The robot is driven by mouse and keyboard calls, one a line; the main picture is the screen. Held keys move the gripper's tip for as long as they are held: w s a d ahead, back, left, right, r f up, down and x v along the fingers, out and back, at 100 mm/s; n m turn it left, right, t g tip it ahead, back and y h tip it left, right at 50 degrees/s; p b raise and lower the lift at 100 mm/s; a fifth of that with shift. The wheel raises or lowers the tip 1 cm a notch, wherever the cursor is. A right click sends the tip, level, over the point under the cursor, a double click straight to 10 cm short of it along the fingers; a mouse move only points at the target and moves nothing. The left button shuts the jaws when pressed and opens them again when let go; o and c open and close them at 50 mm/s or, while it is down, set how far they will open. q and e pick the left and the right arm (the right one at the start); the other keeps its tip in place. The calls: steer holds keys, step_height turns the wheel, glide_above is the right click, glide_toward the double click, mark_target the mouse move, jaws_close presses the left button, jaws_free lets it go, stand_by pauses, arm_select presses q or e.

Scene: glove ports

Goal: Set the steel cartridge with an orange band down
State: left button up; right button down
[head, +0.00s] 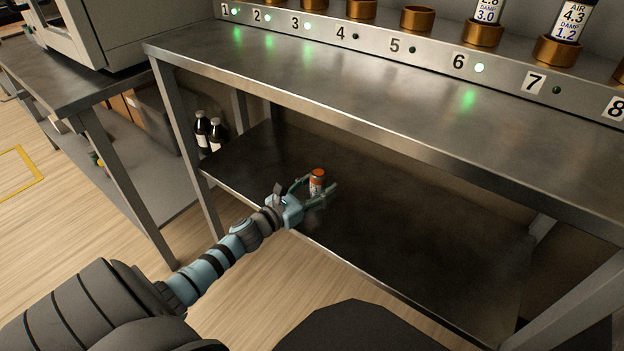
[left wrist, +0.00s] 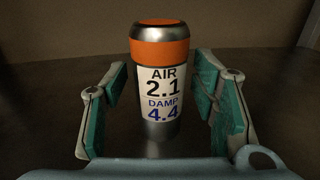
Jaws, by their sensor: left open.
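The steel cartridge with an orange band (head: 317,182) stands upright on the lower shelf (head: 400,240) of the steel bench in the head view. In the left wrist view the cartridge (left wrist: 160,85) shows its orange top band and a white label reading AIR 2.1, DAMP 4.4. My left gripper (head: 318,192) is open, with one finger on each side of the cartridge. In the left wrist view the left gripper (left wrist: 158,110) shows a gap between each finger and the cartridge. My right gripper is not in view.
The bench top (head: 350,90) overhangs the shelf. A numbered rail (head: 430,52) with copper-coloured sockets, some holding cartridges, runs along its back. The shelf right of the cartridge is clear.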

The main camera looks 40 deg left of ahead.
mark_target(312, 189)
arm_select(q)
steer(key=shift+r, duration=0.15)
steer(key=s, duration=0.1)
steer(key=s+p, duration=0.1)
steer(key=s, duration=0.3)
steer(key=shift+a+r+p, duration=0.1)
steer(key=shift+a+p, duration=0.2)
steer(key=shift+a, duration=0.05)
steer(key=s+p, duration=0.1)
steer(key=s, duration=0.1)
steer(key=s+p, duration=0.2)
steer(key=s, duration=0.1)
steer(key=shift+s+a, duration=0.3)
steer(key=shift+a, duration=0.1)
steer(key=shift+s+a+p, duration=0.1)
steer(key=shift+s+p, duration=0.25)
steer(key=shift+s, duration=0.3)
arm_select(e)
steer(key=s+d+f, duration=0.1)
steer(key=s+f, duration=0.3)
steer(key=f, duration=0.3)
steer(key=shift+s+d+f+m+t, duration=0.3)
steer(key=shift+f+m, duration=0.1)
